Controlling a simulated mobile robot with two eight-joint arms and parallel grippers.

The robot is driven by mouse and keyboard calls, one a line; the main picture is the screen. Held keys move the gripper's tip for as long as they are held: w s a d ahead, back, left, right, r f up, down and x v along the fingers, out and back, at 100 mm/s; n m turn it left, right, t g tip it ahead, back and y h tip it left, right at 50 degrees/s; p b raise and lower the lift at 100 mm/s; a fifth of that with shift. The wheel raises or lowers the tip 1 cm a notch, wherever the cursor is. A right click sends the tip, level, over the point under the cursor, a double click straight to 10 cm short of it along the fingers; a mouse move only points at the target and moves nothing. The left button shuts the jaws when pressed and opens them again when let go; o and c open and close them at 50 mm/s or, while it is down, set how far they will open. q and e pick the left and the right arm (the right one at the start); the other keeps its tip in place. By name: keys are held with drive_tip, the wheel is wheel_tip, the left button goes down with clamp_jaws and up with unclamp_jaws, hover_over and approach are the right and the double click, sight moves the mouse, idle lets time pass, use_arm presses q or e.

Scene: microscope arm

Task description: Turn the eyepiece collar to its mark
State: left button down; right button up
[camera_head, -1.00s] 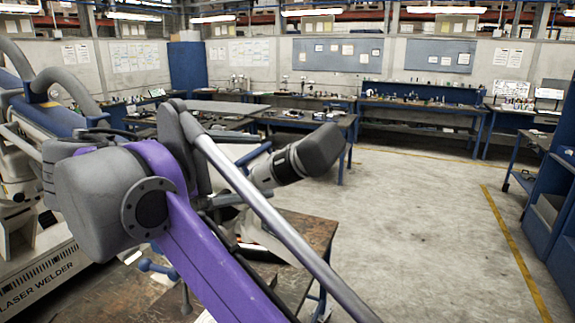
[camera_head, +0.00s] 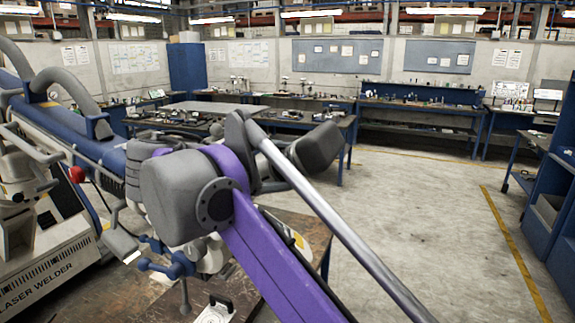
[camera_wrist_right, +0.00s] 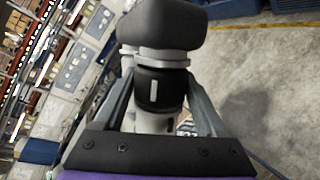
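The eyepiece collar (camera_wrist_right: 160,88) is a black ring with a white line, seen in the right wrist view. Pale grey rings (camera_wrist_right: 160,57) sit above it and a light grey tube (camera_wrist_right: 154,122) below. A dark grey rounded block (camera_wrist_right: 162,22) is at the top. My right gripper (camera_wrist_right: 160,96) has one finger on each side of the collar; both fingers appear to press against it. In the head view my purple right arm crosses the middle and hides the collar and fingers. White microscope parts (camera_head: 212,258) show partly behind it. My left gripper is in neither current view.
The laser welder (camera_head: 50,270) stands at the left, with a red button (camera_head: 77,174). A brown worktable (camera_head: 150,297) is below my arm. Benches line the back wall. Blue shelving (camera_head: 553,195) stands at the right, and the floor (camera_head: 430,215) between is clear.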

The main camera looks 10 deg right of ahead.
drive_tip(key=c, duration=0.8)
use_arm(q)
drive_tip(key=shift+s+f, duration=0.1)
drive_tip(key=shift+f, duration=0.05)
use_arm(e)
drive_tip(key=shift+f, duration=0.1)
drive_tip(key=shift+n+t+h+b, duration=0.3)
drive_tip(key=shift+n+t+b, duration=0.1)
drive_tip(key=shift+t, duration=1.7)
drive_tip(key=shift+n+t, duration=0.5)
drive_tip(key=shift+t, duration=0.3)
use_arm(q)
drive_tip(key=shift+s+f, duration=0.3)
drive_tip(key=shift+f, duration=0.2)
use_arm(e)
drive_tip(key=shift+n+t, duration=0.4)
drive_tip(key=shift+t, duration=1.2)
